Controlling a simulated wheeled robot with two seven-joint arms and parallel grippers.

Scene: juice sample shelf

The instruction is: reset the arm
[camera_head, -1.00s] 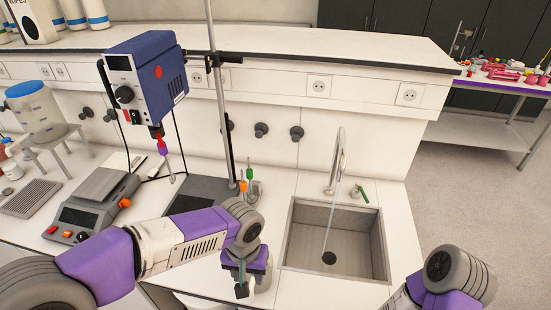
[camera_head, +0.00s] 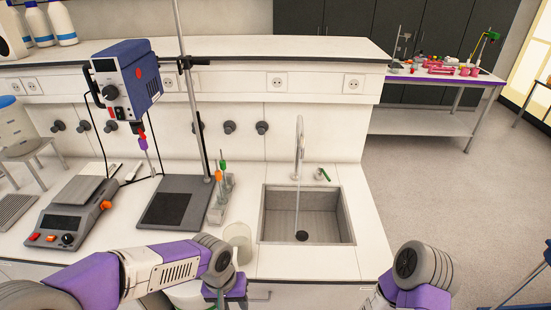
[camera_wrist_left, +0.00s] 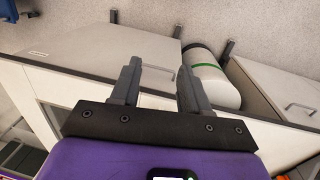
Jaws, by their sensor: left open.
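My left arm (camera_head: 165,269) reaches in from the lower left in the head view, purple and white with a grey wrist joint. My left gripper sits at the bottom edge of that view, in front of the counter edge, mostly cut off. In the left wrist view the left gripper (camera_wrist_left: 160,85) is open, with two dark fingers apart and nothing between them. Part of my right arm (camera_head: 420,272) shows at the lower right of the head view; its gripper is out of view.
A glass beaker (camera_head: 238,241) stands on the counter near my left wrist, left of the sink (camera_head: 330,215). A white cylinder (camera_wrist_left: 212,80) shows by the cabinet doors (camera_wrist_left: 125,50).

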